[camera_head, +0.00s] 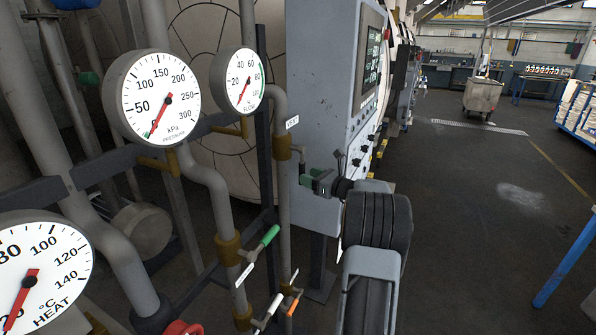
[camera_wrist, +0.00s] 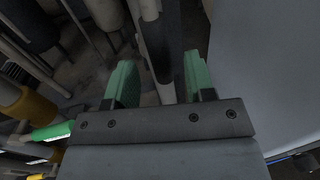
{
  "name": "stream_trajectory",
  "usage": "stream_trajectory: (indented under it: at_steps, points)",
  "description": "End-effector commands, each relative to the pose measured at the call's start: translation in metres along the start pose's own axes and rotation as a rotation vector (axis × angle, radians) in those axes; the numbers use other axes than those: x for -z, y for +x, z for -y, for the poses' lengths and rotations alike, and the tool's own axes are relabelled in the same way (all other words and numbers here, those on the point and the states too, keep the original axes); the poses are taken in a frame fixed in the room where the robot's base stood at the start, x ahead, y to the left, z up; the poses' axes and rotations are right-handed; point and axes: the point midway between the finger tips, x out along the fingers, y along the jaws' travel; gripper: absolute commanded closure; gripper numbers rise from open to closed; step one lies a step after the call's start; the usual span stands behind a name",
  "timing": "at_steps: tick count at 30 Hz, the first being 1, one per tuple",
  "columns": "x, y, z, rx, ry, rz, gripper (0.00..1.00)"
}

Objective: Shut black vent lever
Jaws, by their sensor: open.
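A vent label (camera_head: 292,122) sits on a grey vertical pipe, above a brass-coloured valve body (camera_head: 283,147). A small dark lever (camera_head: 302,153) shows beside this valve, just up and left of my gripper; its exact angle is hard to tell. My gripper (camera_head: 318,182) has green fingers spread apart and holds nothing that I can see. In the wrist view my gripper (camera_wrist: 158,80) is open, with a grey pipe and dark bars behind the gap. I cannot pick out the lever clearly there.
A pressure gauge (camera_head: 160,98), flow gauge (camera_head: 240,80) and heat gauge (camera_head: 40,270) stand left. Green (camera_head: 270,236), white (camera_head: 268,312) and orange (camera_head: 293,306) levers sit below. A grey control cabinet (camera_head: 325,110) stands close behind my gripper. Open floor (camera_head: 480,200) lies right.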

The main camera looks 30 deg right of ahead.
Motion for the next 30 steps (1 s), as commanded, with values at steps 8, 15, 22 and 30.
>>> stream_trajectory:
  at_steps: [8, 15, 22, 30]
  points:
    - [-0.001, 0.040, 0.000, -0.001, -0.001, 0.000, 0.50]
    - [0.000, 0.054, 0.000, 0.000, -0.001, 0.000, 0.50]
    - [0.000, 0.055, 0.000, 0.000, -0.001, -0.001, 0.50]
    - [0.000, 0.055, 0.000, 0.000, -0.002, -0.001, 0.69]
